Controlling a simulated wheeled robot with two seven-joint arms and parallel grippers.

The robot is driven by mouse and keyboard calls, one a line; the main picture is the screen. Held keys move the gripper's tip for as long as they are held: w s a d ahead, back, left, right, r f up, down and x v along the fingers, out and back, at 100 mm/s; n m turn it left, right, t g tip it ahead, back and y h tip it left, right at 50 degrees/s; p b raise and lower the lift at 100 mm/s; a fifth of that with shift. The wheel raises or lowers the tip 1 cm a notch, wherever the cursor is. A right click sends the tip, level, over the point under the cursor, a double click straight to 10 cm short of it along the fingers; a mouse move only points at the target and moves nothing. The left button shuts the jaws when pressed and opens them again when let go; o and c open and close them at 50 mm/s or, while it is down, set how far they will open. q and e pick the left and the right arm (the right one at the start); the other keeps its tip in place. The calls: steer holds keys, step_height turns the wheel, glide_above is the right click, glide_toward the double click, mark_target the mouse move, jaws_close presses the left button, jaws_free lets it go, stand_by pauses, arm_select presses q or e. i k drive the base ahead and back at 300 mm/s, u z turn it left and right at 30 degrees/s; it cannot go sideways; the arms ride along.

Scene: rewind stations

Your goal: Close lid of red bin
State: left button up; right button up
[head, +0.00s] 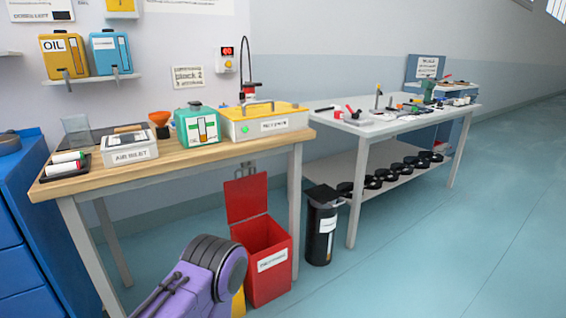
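The red bin (266,262) stands on the floor in front of the wooden workbench, with a white label on its front. Its red lid (246,197) is open and stands upright at the back of the bin, so the dark inside shows. The lower left of the bin is partly hidden by a purple object with a dark ridged drum.
The purple object (228,277) is close in front, left of the bin, with a yellow piece (238,303) beside it. A black bin (321,228) stands to the right. The wooden workbench (190,158) is above and behind. The floor at right is clear.

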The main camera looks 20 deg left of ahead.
mark_target(246, 197)
steer(key=u, duration=0.1)
steer(key=i, duration=0.9)
steer(key=u, duration=1.15)
steer(key=i, duration=0.6)
steer(key=u, duration=0.6)
